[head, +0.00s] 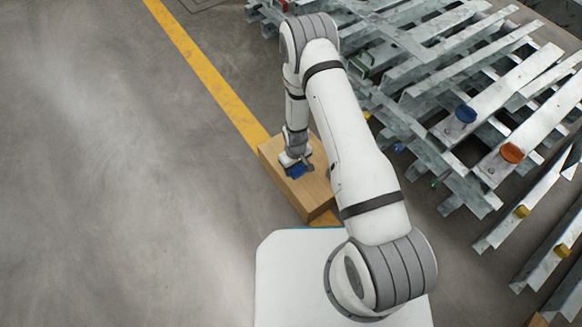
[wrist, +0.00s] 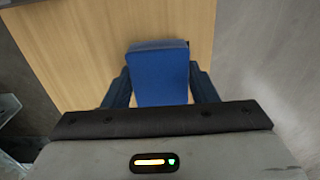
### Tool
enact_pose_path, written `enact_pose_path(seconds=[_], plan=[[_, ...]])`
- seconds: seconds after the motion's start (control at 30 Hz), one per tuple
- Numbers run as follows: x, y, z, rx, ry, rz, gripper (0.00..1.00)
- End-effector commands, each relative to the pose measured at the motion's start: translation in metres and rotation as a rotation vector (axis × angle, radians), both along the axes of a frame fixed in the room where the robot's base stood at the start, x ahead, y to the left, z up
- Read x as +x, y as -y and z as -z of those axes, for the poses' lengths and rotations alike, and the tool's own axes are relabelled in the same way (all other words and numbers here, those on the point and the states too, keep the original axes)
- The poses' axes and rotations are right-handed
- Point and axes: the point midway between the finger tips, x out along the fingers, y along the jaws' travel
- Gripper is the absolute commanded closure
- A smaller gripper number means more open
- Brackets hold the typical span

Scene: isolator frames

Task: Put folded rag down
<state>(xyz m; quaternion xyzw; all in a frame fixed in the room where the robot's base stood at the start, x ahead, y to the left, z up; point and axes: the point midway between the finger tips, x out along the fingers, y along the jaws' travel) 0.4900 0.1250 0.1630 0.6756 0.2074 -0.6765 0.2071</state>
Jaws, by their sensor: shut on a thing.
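The folded rag (wrist: 159,75) is blue and sits between the two fingers of my gripper (wrist: 160,88) in the wrist view. My gripper is shut on it, with a dark finger at each side. In the head view the blue rag (head: 295,171) shows just under my gripper (head: 293,164), over the top of a wooden box (head: 312,190). The light wooden top also fills the middle of the wrist view (wrist: 80,50). I cannot tell whether the rag touches the wood.
Stacked grey metal frames (head: 440,130) fill the right side, with blue, orange and yellow round parts on them. A yellow floor line (head: 205,70) runs to the box. The grey floor (head: 120,180) at the left is clear.

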Motion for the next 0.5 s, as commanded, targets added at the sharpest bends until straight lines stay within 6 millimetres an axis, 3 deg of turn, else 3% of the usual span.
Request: enact_pose_path(seconds=[0.27, 0.3, 0.5], plan=[[0.0002, 0.0002, 0.0031, 0.000, 0.000, 0.001, 0.66], [0.0003, 0.0003, 0.0017, 0.000, 0.000, 0.001, 0.45], [0.0002, 0.0003, 0.0014, 0.000, 0.000, 0.001, 0.29]])
